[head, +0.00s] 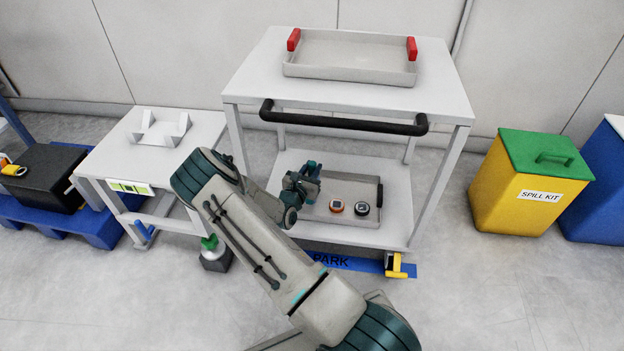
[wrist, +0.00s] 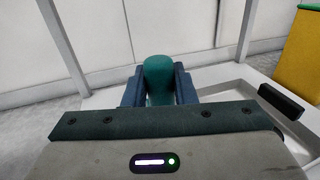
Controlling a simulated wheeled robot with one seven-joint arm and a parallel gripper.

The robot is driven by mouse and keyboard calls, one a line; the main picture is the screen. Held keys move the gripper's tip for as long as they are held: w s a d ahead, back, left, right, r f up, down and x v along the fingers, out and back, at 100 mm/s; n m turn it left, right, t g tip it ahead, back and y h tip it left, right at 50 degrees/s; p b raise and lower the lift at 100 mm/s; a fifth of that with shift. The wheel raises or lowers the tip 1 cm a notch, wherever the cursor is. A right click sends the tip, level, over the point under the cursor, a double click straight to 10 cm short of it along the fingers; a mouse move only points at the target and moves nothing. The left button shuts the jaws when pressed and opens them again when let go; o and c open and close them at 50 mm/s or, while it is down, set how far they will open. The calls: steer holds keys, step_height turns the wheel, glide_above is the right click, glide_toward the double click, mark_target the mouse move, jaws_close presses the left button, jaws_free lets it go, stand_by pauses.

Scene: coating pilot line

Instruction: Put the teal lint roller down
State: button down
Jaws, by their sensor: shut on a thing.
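My gripper (head: 306,178) reaches in over the lower shelf of the white cart, at the left part of a shallow grey tray (head: 345,214). In the wrist view my gripper (wrist: 158,88) is shut on the teal lint roller (wrist: 158,68), whose rounded teal end shows between the two dark blue fingers. The rest of the roller is hidden behind the gripper body. In the head view the arm and fingers mostly cover it. I cannot tell whether the roller touches the tray.
An orange-rimmed round item (head: 336,206) and a black round item (head: 362,208) sit in the tray, right of my gripper. The cart's top shelf (head: 440,98) and black push bar (head: 345,121) are above. A yellow spill kit bin (head: 520,195) stands right.

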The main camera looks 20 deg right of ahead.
steer(key=shift+f+b, duration=0.8)
steer(key=shift+f, duration=0.85)
steer(key=shift+f, duration=0.15)
steer(key=c, duration=1.2)
jaws_free()
